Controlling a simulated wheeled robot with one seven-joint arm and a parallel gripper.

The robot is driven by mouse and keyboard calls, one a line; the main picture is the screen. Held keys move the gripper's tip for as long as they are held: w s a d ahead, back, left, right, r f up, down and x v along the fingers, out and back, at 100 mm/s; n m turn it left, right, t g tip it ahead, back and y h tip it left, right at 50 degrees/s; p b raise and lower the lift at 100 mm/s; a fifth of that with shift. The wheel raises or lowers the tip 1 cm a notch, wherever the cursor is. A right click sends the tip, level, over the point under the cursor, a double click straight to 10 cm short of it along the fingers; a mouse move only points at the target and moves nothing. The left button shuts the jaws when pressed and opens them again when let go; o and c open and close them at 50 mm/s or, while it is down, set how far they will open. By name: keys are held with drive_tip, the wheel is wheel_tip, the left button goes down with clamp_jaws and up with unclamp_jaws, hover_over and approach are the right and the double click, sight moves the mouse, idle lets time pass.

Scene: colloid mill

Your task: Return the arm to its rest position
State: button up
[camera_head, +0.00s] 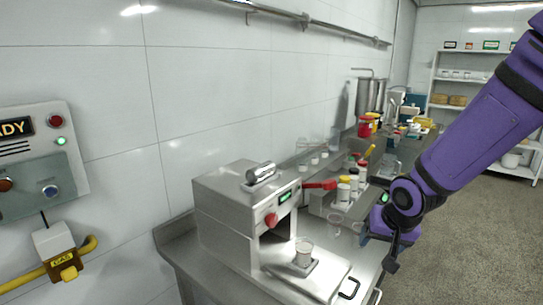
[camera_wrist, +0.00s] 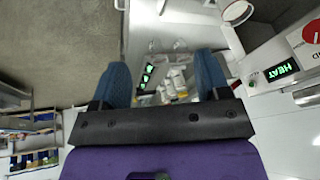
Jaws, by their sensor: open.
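My purple arm reaches in from the right in the head view, bent at a dark joint. My gripper (camera_head: 364,238) is beside the steel counter, to the right of the colloid mill (camera_head: 228,215). In the wrist view my gripper (camera_wrist: 162,72) shows two blue fingers set wide apart with nothing held between them. A clear cup (camera_head: 303,254) stands on the plate in front of the mill. The mill has a red handle (camera_head: 318,185), a red knob and a green display.
Several bottles (camera_head: 346,188) and clear beakers (camera_head: 333,228) stand on the counter close to my gripper. A control panel (camera_head: 40,155) and yellow gas pipe are on the left wall. A white shelf (camera_head: 470,75) stands at the back. Open floor (camera_head: 470,245) lies at right.

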drive_tip(key=s+d+r+n, duration=0.1)
drive_tip(key=s+d+r, duration=0.1)
drive_tip(key=s+r, duration=0.8)
drive_tip(key=s+d+r+n, duration=0.1)
drive_tip(key=s+d+r, duration=0.2)
drive_tip(key=s+r, duration=0.6)
drive_tip(key=shift+s+d+r+n+t+h, duration=0.3)
drive_tip(key=shift+s+d+r+n+h, duration=0.1)
drive_tip(key=shift+s, duration=0.4)
